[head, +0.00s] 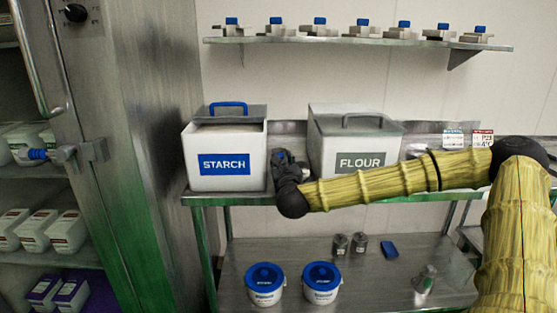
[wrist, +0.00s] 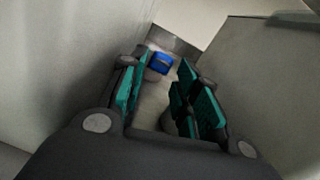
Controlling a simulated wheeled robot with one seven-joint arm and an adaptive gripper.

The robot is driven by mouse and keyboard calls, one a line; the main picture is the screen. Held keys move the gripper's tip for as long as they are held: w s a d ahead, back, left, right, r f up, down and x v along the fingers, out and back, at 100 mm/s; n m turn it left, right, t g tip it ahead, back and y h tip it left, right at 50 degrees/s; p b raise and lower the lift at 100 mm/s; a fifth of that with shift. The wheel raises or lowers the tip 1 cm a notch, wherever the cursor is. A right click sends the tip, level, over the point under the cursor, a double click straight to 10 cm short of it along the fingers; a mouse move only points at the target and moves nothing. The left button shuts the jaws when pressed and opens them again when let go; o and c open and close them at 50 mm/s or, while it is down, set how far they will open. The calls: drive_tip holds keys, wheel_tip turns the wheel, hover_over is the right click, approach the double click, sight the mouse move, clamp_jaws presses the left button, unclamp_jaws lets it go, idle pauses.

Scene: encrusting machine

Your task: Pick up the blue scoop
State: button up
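In the wrist view, a small blue object (wrist: 161,62), which looks like the blue scoop, lies in the narrow gap between two pale bin walls. My gripper (wrist: 163,74) is open, its teal-padded fingers apart, with the blue object showing between and beyond the fingertips. I cannot tell whether they touch it. In the head view my gripper (head: 281,158) is between the white STARCH bin (head: 225,142) and the white FLOUR bin (head: 357,136), over the steel table.
The bins stand close on both sides of my gripper. Their steel table (head: 418,183) has a lower shelf with two blue-lidded tubs (head: 265,284) and a blue block (head: 389,250). A wall shelf (head: 350,40) runs above. A steel cabinet (head: 130,130) stands at left.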

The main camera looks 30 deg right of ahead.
drive_tip(key=shift+x, duration=2.8)
drive_tip(key=shift+a, duration=0.1)
clamp_jaws()
